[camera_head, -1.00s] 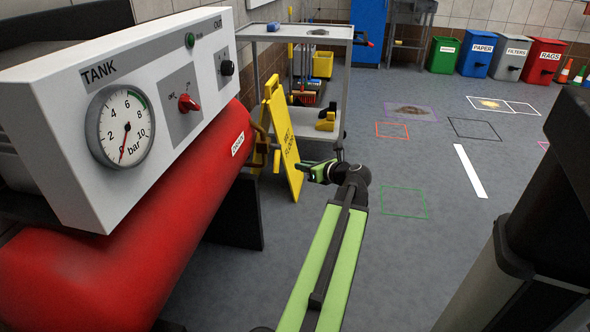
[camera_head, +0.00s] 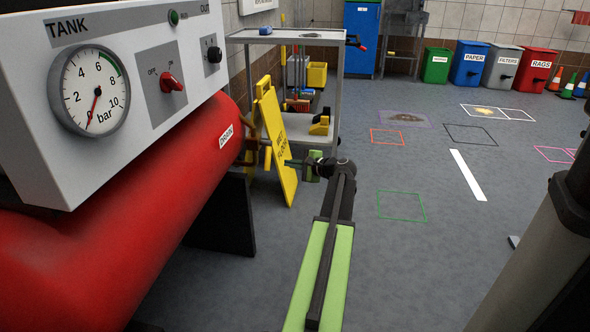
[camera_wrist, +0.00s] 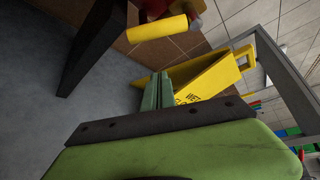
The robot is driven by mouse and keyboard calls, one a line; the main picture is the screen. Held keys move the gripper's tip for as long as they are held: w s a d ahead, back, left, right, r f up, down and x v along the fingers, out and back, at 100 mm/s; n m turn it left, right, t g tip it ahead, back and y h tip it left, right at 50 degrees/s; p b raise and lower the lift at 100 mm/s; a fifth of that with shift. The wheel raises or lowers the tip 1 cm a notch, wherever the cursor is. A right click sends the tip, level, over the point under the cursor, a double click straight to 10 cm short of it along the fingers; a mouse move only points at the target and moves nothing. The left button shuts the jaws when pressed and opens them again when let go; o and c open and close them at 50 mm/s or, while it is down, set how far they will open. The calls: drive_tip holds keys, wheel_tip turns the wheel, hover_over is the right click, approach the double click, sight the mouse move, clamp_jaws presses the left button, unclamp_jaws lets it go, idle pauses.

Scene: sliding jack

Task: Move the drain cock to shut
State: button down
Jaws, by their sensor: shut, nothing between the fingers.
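The drain cock's yellow handle (camera_wrist: 157,27) shows at the top of the wrist view, beside a bit of red and metal fitting. In the head view, brass pipework (camera_head: 246,143) comes off the end of the red tank (camera_head: 150,190) by the DRAIN label (camera_head: 226,135); the handle there is hard to tell from the yellow sign behind. My gripper (camera_head: 303,164) is shut and empty, pointing left toward the pipework, apart from it. In the wrist view its green fingers (camera_wrist: 160,80) are together, below the handle in the picture, with a gap between.
A yellow wet-floor sign (camera_head: 279,155) stands close behind my gripper and the pipework. A grey trolley (camera_head: 290,38) stands behind it. The tank's dark stand (camera_head: 222,215) is at left. The floor (camera_head: 400,255) to the right is open. Bins (camera_head: 470,65) stand far back.

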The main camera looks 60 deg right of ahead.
drive_tip(key=w+a, duration=0.1)
drive_tip(key=w, duration=0.2)
drive_tip(key=w+a+p, duration=0.1)
drive_tip(key=shift+w+a+r, duration=0.2)
drive_tip(key=shift+a+r, duration=0.1)
drive_tip(key=shift+a, duration=0.05)
